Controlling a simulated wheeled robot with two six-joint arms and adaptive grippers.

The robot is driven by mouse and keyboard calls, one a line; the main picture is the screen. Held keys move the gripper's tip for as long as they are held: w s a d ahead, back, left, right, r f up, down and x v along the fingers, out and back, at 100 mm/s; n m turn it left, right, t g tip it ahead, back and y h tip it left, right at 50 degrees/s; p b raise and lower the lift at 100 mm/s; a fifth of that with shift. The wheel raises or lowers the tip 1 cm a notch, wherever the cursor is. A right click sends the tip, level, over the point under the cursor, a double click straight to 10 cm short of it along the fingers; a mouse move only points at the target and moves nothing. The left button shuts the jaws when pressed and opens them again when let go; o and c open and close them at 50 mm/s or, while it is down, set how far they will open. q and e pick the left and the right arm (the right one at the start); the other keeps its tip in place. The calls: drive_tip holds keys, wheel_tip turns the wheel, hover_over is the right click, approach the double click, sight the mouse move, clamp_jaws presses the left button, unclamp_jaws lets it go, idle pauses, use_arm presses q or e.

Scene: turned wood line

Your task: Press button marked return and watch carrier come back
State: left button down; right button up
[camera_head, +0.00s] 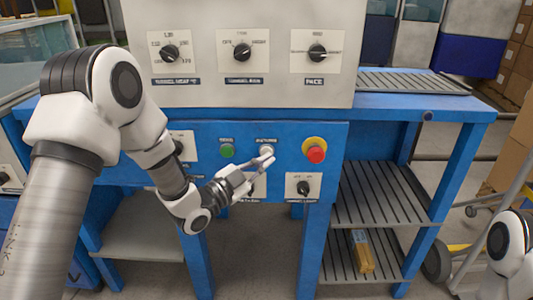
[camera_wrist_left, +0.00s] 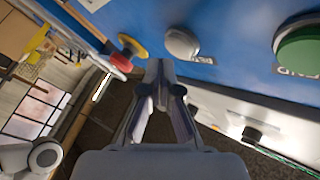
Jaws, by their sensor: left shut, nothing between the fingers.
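The white round button (camera_head: 266,151) sits on the blue front panel (camera_head: 205,136), under a small blurred label that looks like RETURN. It also shows in the left wrist view (camera_wrist_left: 182,43). My left gripper (camera_head: 264,162) is shut and empty, its fingertips just below and in front of this button in the head view. In the wrist view the fingertips (camera_wrist_left: 160,70) lie below the button's image; I cannot tell if they touch it. My right gripper is out of view; only part of that arm shows at the lower right. I cannot make out a carrier.
A green button (camera_head: 227,150), labelled SEND in the wrist view, is left of the white one. A red stop button (camera_head: 315,150) on yellow is to its right. Dark knobs sit above on a pale panel (camera_head: 285,84) and below. A yellow block (camera_head: 362,252) lies on a low slatted shelf.

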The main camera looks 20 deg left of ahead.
use_arm(q)
drive_tip(key=shift+w, duration=0.1)
idle(0.3)
drive_tip(key=shift+w+a, duration=0.1)
drive_tip(key=shift+w, duration=0.2)
